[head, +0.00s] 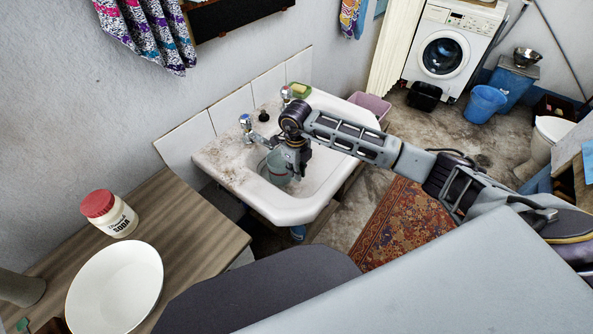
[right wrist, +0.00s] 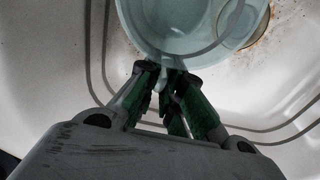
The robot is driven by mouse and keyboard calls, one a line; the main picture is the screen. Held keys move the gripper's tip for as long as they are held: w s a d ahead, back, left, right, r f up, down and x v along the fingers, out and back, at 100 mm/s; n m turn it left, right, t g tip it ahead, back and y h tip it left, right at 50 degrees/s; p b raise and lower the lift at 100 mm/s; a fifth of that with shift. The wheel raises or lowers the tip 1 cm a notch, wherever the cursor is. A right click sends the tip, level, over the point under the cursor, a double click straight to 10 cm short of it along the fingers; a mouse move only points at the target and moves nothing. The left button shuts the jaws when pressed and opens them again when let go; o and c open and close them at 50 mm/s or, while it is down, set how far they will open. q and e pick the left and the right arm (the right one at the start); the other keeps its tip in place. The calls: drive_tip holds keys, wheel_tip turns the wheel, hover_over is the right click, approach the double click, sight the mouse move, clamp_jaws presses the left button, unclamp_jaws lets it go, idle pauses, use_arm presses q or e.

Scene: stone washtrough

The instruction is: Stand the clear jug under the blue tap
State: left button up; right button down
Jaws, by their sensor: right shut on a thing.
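The clear jug (head: 276,168) is in the washbasin, close to the tap with the blue top (head: 246,123); my gripper partly hides it in the head view. My right gripper (head: 296,165) is over the basin, shut on the jug's handle. In the right wrist view the jug (right wrist: 172,28) is beyond the fingertips, with its handle between the fingers of the right gripper (right wrist: 164,78). Whether the jug's base touches the basin floor is hard to tell. My left gripper is out of view.
The drain (right wrist: 260,25) lies beside the jug. A soda jar (head: 112,215) and white bowl (head: 115,288) stand on the wooden counter.

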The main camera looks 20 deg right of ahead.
drive_tip(key=c, duration=1.6)
unclamp_jaws()
drive_tip(key=shift+c, duration=0.2)
drive_tip(key=shift+o, duration=0.8)
drive_tip(key=o, duration=0.6)
drive_tip(key=shift+o, duration=0.3)
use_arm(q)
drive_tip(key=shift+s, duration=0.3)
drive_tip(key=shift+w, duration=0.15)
